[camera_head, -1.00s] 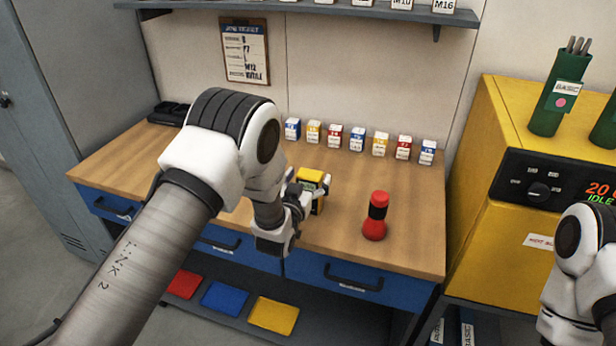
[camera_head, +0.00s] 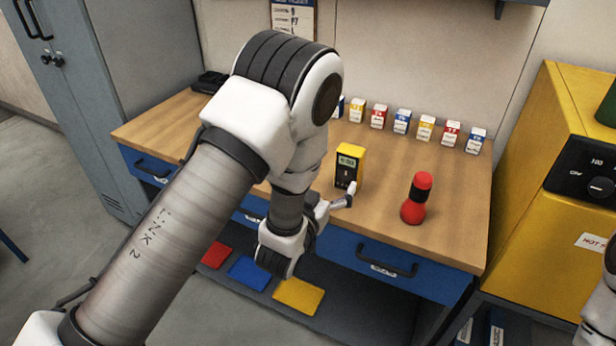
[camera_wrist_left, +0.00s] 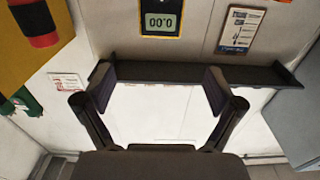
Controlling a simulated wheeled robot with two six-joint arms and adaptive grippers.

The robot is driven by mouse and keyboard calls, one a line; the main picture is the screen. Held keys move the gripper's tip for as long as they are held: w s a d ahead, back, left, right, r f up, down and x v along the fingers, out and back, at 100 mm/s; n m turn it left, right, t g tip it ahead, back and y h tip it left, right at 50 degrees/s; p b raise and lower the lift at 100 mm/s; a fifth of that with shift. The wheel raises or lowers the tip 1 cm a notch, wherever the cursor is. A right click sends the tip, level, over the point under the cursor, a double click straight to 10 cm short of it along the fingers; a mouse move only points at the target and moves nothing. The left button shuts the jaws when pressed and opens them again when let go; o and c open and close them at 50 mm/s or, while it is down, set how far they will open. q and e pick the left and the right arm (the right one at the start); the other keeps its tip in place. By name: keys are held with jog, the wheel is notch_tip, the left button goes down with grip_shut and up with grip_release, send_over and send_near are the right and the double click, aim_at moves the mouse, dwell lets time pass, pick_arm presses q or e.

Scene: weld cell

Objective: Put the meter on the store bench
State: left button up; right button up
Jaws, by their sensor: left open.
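The meter (camera_head: 348,168) is a yellow box with a dark front and a small display. It stands upright on the wooden bench top (camera_head: 440,235), near the middle. In the left wrist view the meter (camera_wrist_left: 160,18) shows at the top edge, its display reading 0.00, beyond the fingertips. My left gripper (camera_head: 338,203) is at the bench's front edge, just in front of the meter. In the left wrist view my left gripper (camera_wrist_left: 158,90) has its fingers wide apart with nothing between them. My right gripper is out of frame.
A red and black bottle-like object (camera_head: 416,199) stands right of the meter. Several small labelled boxes (camera_head: 402,121) line the back of the bench. A yellow machine (camera_head: 535,165) stands at the right. A dark tray (camera_head: 209,82) is at the back left.

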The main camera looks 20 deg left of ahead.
pick_arm(q)
jog(key=s+a+f+g+y, duration=0.15)
jog(key=s+f+g, duration=0.25)
jog(key=f, duration=0.4)
jog(key=s+a+f+g+h, duration=0.1)
jog(key=s+a+f+g, duration=0.15)
jog(key=s+f, duration=0.4)
jog(key=s+f+g, duration=0.6)
jog(key=s+f, duration=0.1)
jog(key=s, duration=0.4)
jog(key=s+f+g, duration=0.5)
jog(key=s+f, duration=0.2)
jog(key=s, duration=0.5)
jog(key=shift+a+f+n+g, duration=0.35)
jog(key=shift+a+n, duration=0.05)
jog(key=shift+a, duration=0.05)
jog(key=shift+s, duration=0.1)
